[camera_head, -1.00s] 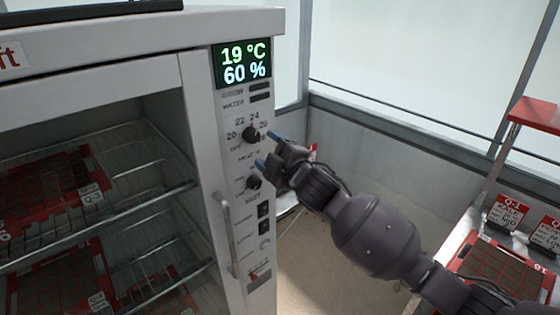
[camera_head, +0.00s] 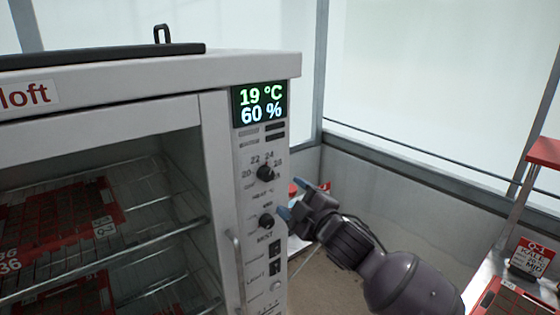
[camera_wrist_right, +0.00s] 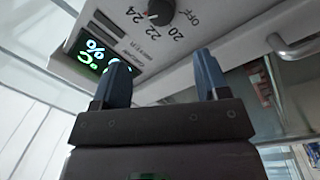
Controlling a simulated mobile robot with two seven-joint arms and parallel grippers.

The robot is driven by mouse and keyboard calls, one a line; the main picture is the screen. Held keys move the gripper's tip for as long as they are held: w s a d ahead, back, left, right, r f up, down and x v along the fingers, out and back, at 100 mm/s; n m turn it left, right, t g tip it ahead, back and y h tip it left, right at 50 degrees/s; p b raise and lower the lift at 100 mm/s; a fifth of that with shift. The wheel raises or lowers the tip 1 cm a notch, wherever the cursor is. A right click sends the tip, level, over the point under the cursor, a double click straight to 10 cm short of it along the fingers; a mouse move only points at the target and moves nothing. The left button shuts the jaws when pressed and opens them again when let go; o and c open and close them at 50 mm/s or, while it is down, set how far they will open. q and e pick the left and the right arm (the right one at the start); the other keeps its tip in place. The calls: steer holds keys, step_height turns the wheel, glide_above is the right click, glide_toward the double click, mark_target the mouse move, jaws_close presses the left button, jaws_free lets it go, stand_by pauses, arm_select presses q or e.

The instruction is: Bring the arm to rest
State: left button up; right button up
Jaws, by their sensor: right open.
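My right gripper (camera_head: 304,198) is open and empty in the head view. Its blue fingertips are just right of the cabinet's control panel, near the lower black knob (camera_head: 267,221). The right wrist view shows its two blue fingers (camera_wrist_right: 162,82) apart with nothing between them. The upper heat knob (camera_head: 265,174) is on the panel above and left of the gripper; it also shows in the wrist view (camera_wrist_right: 159,12). I cannot tell whether a fingertip touches the panel. The display (camera_head: 260,104) reads 19 °C and 60 %. My left gripper is not in view.
The cabinet (camera_head: 215,150) fills the left, with a vertical handle (camera_head: 235,265) and wire shelves (camera_head: 150,245) holding red trays (camera_head: 70,195). A bench with a red tray (camera_head: 515,300) and a sign (camera_head: 528,256) stands at the lower right. Floor shows between them.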

steer(key=s+d+f+m+h, duration=0.3)
steer(key=s+d+f+m, duration=0.35)
steer(key=f, duration=0.35)
steer(key=s+d+f+m+h, duration=0.3)
steer(key=s+d+f+m, duration=0.25)
steer(key=d+f, duration=0.35)
arm_select(q)
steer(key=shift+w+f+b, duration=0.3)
steer(key=shift+b, duration=0.45)
arm_select(e)
steer(key=s+d+f+m+g+h, duration=0.2)
steer(key=s+d+f, duration=0.1)
steer(key=s+f, duration=0.5)
steer(key=s+d+f+m+g+h, duration=0.2)
steer(key=s+d+f, duration=0.2)
steer(key=s+f, duration=0.5)
steer(key=shift+s+m, duration=0.4)
steer(key=shift+s, duration=0.55)
